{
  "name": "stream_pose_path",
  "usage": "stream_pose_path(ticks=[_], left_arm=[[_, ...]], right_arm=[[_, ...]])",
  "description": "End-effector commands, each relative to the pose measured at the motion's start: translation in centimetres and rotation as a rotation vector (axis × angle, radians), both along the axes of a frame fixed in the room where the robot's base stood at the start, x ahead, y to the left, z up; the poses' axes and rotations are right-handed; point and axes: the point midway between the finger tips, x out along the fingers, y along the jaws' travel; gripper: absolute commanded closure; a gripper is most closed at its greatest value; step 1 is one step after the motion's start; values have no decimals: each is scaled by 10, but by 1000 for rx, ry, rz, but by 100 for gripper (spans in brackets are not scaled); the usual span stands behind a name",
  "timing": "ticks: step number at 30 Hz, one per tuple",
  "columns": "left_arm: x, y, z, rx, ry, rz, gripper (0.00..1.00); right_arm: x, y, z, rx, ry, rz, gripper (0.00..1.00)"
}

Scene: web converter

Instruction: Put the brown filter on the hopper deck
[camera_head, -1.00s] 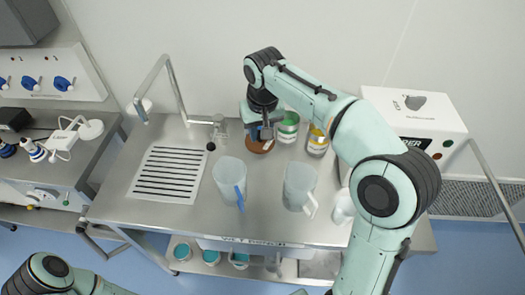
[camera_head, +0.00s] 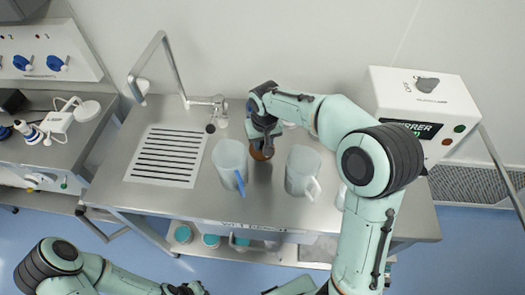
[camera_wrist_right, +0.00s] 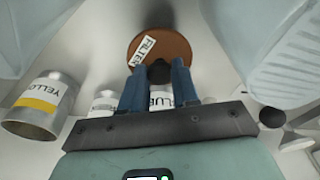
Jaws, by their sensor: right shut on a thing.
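The brown filter (camera_head: 258,154) is a round disc, mostly covered by my right gripper (camera_head: 264,138) in the head view. In the right wrist view, the brown filter (camera_wrist_right: 177,44) shows its white label, and the blue fingers of my right gripper (camera_wrist_right: 159,82) are shut on its dark knob. The filter appears to be above the steel bench, between two clear jugs. My left arm is at the bottom left of the head view; its gripper (camera_head: 186,289) is partly cut off, its jaws unclear. I cannot identify a hopper deck for certain.
A jug with a blue handle (camera_head: 229,162) and a clear jug (camera_head: 301,172) stand close on either side. A yellow-labelled can (camera_wrist_right: 40,104) shows in the wrist view. A tap (camera_head: 217,103), slotted drain plate (camera_head: 166,156) and white box (camera_head: 425,105) flank the bench.

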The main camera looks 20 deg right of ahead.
Motion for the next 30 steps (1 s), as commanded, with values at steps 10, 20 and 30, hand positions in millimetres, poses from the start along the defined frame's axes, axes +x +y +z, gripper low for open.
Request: stream_pose_path(ticks=[10,20,30], left_arm=[[-4,0,-4,0,4,0,100],[-4,0,-4,0,4,0,100],[-6,0,-6,0,7,0,100]], right_arm=[[-1,0,-43,-1,3,0,100],[0,0,-46,0,-1,0,100],[0,0,-49,0,0,0,45]])
